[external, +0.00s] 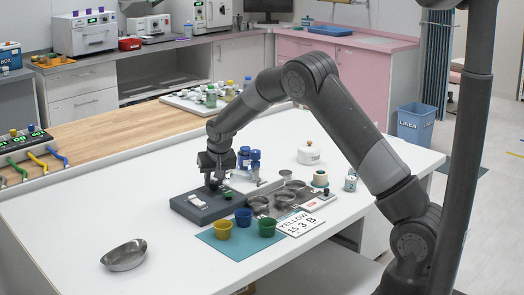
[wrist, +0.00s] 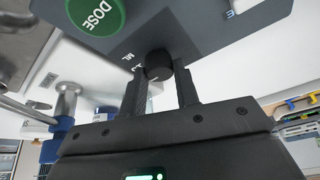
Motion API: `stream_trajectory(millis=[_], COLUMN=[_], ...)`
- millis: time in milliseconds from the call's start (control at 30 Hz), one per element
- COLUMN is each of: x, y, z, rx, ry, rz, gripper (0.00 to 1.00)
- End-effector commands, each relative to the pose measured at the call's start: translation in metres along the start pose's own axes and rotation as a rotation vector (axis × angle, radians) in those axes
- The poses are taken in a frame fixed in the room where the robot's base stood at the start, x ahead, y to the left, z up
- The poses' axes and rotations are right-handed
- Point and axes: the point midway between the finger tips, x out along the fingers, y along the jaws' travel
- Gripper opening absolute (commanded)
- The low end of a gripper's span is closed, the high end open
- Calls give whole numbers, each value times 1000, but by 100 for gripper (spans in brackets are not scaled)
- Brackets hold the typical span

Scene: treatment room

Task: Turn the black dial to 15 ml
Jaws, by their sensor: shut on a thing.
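The black dial (wrist: 158,66) sits on the face of a dark grey dosing unit (wrist: 195,22). In the wrist view my gripper (wrist: 160,88) has its two fingers on either side of the dial, shut on it. The dial's pointer setting cannot be read. A green DOSE button (wrist: 96,14) and the letters ML show beside the dial. In the external view the dosing unit (external: 190,210) lies on the white table, and my gripper (external: 214,182) is down at its top. The dial is hidden there behind my gripper.
Yellow (external: 223,229), blue (external: 243,218) and green (external: 267,227) cups stand on a teal mat (external: 232,249). A card reading YELLOW 15 3 B (external: 296,223) lies right of them.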

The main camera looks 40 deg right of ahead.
Motion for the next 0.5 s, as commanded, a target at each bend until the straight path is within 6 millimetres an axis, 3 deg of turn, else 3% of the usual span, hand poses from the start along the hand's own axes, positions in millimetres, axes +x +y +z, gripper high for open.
stream_trajectory(millis=[500], x=[0], y=[-1], z=[0], rx=[79], ry=[3], rz=[31], gripper=[6])
